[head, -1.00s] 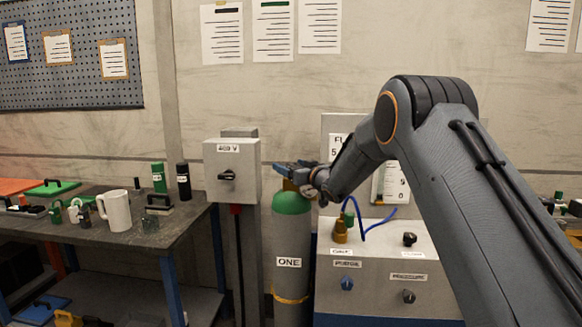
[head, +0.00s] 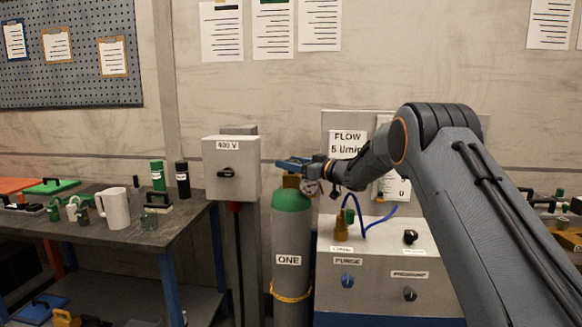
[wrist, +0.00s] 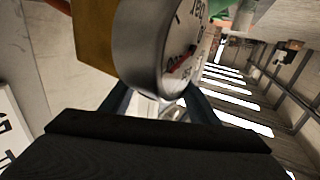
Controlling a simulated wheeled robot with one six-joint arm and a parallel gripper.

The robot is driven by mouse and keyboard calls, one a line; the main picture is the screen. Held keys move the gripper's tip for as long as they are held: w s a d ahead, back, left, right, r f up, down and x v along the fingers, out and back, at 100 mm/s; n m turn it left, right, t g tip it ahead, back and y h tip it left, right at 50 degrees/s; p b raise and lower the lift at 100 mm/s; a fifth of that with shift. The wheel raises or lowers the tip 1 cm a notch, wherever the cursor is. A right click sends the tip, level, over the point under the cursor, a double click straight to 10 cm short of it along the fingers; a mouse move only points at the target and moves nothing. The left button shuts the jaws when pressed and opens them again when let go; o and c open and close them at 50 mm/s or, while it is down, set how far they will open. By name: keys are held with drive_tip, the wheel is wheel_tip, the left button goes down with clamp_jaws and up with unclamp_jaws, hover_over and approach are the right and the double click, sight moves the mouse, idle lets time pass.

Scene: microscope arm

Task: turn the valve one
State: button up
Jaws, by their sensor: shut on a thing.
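A grey gas cylinder with a green shoulder, labelled ONE (head: 290,240), stands upright with a yellow strap low around it. A brass valve block (head: 291,181) sits on its top and shows large in the wrist view (wrist: 95,38). A round pressure gauge (wrist: 172,45) beside the block fills the upper middle of the wrist view. My gripper (head: 288,163) reaches in from the right at the cylinder's top, its blue fingers shut on the valve. The gauge and gripper body hide the grip itself in the wrist view.
A grey switch box (head: 231,168) stands close left of the cylinder. A panel with knobs (head: 375,270) and a blue hose (head: 382,218) is close right. A workbench (head: 135,235) with a white mug (head: 115,208) is at left.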

drive_tip(key=shift+n+g+y+b, duration=0.7)
drive_tip(key=shift+n+g+b, duration=0.2)
drive_tip(key=shift+g, duration=0.3)
drive_tip(key=shift+r, duration=0.1)
drive_tip(key=o, duration=1.1)
drive_tip(key=shift+d, duration=0.2)
drive_tip(key=b+v, duration=0.1)
drive_tip(key=v, duration=0.6)
drive_tip(key=shift+s+d, duration=0.15)
drive_tip(key=shift+s, duration=0.05)
